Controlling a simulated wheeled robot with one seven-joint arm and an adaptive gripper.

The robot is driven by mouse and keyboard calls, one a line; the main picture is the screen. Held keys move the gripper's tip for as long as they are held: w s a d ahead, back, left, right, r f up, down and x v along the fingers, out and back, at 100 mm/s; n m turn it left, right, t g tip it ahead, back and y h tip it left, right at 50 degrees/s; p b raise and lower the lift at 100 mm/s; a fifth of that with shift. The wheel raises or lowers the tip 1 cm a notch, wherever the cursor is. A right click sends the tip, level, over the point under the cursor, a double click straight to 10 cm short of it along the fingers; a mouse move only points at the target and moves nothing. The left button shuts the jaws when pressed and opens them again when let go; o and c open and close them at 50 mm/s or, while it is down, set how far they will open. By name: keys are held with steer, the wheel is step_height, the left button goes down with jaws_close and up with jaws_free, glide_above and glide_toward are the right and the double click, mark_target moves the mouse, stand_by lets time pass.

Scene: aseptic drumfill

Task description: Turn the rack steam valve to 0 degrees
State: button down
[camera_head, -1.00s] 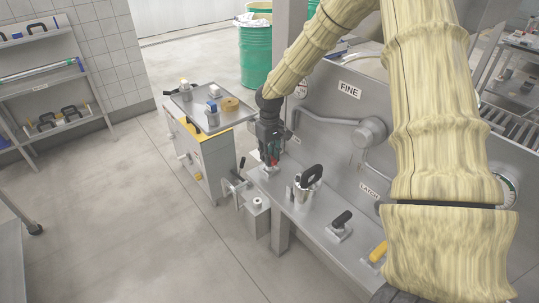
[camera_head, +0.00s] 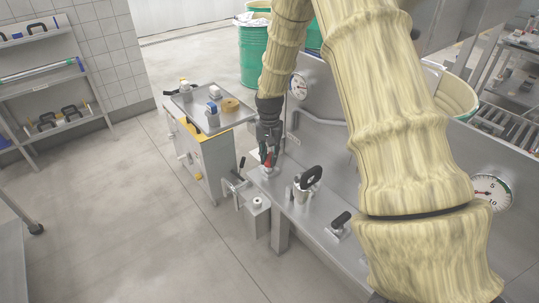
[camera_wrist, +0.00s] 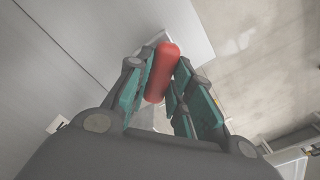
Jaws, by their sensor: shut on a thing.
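A red valve handle (camera_wrist: 162,72) lies between the two teal-padded fingers of my gripper (camera_wrist: 164,88) in the wrist view, and the fingers are shut on it. In the head view my gripper (camera_head: 267,158) is at the far left end of the steel rack shelf (camera_head: 287,212), pointing down. Only a little of the red handle (camera_head: 266,161) shows there beside the fingers. The valve's base is mostly hidden by the gripper, and I cannot read the handle's angle.
A black-handled fitting (camera_head: 308,182) and another black handle (camera_head: 341,221) stand along the rack shelf. A trolley (camera_head: 205,158) with small items is at left. Gauges (camera_head: 298,86) sit on the back panel. My arm hides the shelf's right part. Open floor lies at lower left.

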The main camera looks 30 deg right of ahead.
mark_target(269, 157)
steer(key=m+p, duration=0.1)
steer(key=m, duration=0.3)
steer(key=shift+r, duration=0.1)
steer(key=shift+m, duration=1.7)
steer(key=shift+m+p, duration=0.3)
steer(key=c, duration=1.3)
jaws_free()
steer(key=shift+o, duration=0.2)
step_height(269, 157, up, 12)
steer(key=shift+f, duration=0.2)
